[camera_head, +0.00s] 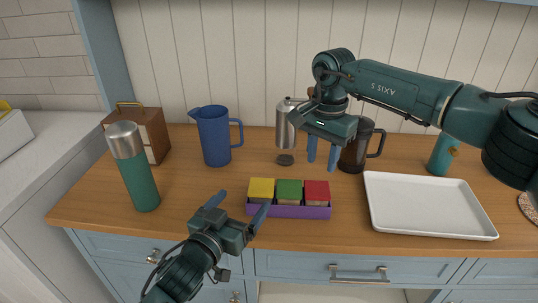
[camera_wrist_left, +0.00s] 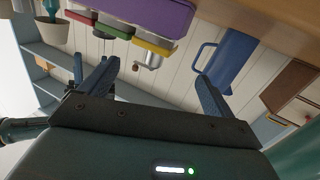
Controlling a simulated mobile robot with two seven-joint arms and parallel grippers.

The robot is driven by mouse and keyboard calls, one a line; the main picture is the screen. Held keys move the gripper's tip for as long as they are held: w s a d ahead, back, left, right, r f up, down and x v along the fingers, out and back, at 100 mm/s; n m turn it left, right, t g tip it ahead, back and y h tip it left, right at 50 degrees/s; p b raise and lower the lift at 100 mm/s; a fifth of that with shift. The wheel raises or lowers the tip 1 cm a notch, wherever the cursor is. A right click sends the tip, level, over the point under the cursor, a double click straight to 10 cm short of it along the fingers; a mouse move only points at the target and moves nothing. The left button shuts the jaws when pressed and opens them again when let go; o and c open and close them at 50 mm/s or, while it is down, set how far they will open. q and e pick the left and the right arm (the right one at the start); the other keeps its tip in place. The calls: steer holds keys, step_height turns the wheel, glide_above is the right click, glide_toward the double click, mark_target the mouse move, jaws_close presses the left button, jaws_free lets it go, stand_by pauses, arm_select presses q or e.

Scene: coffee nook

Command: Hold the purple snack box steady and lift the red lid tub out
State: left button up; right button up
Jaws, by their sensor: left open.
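The purple snack box (camera_head: 290,212) sits near the counter's front edge and holds a yellow lid tub (camera_head: 261,190), a green lid tub (camera_head: 289,191) and a red lid tub (camera_head: 317,192) in a row, red at the right. The box also shows in the left wrist view (camera_wrist_left: 150,14), with the red lid (camera_wrist_left: 82,18) beside it. My left gripper (camera_head: 239,204) is open at the box's left front, with no object visible between its fingers. My right gripper (camera_head: 322,152) is above and behind the red lid tub, fingers pointing down, apart and empty.
A white tray (camera_head: 430,232) lies to the right of the box. A dark mug (camera_head: 357,150), a steel dispenser (camera_head: 286,135) and a blue pitcher (camera_head: 214,140) stand behind. A green bottle (camera_head: 140,180) and a wooden box (camera_head: 155,140) stand at the left.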

mark_target(316, 198)
arm_select(q)
steer(key=w+d+r+m+g, duration=0.1)
steer(key=w+r+g, duration=0.15)
steer(key=w, duration=0.35)
steer(key=w+d+r+m+g, duration=0.1)
steer(key=w+r+m+g, duration=0.1)
steer(key=w+g, duration=0.35)
steer(key=d+m+g+h, duration=0.1)
steer(key=d+m, duration=0.2)
steer(key=s+d+m+g+h, duration=0.1)
steer(key=d+m+g, duration=0.1)
steer(key=d+m, duration=0.1)
steer(key=d+m+g, duration=0.2)
steer(key=d, duration=0.1)
steer(key=shift+s+d+f+m+h, duration=0.2)
steer(key=shift+d+m+h, duration=0.1)
steer(key=shift+m+h, duration=0.1)
steer(key=a+r+m+g+y, duration=0.1)
steer(key=a, duration=0.1)
steer(key=s+a+r+m+g+y, duration=0.1)
steer(key=a, duration=0.1)
steer(key=s+a+r+g+y, duration=0.1)
steer(key=a+y, duration=0.1)
steer(key=shift+r+m, duration=0.2)
steer(key=shift+m, duration=0.2)
steer(key=x, duration=1.3)
steer(key=shift+s+a, duration=0.2)
steer(key=shift+c, duration=0.2)
steer(key=c, duration=1.1)
steer(key=shift+o, duration=0.2)
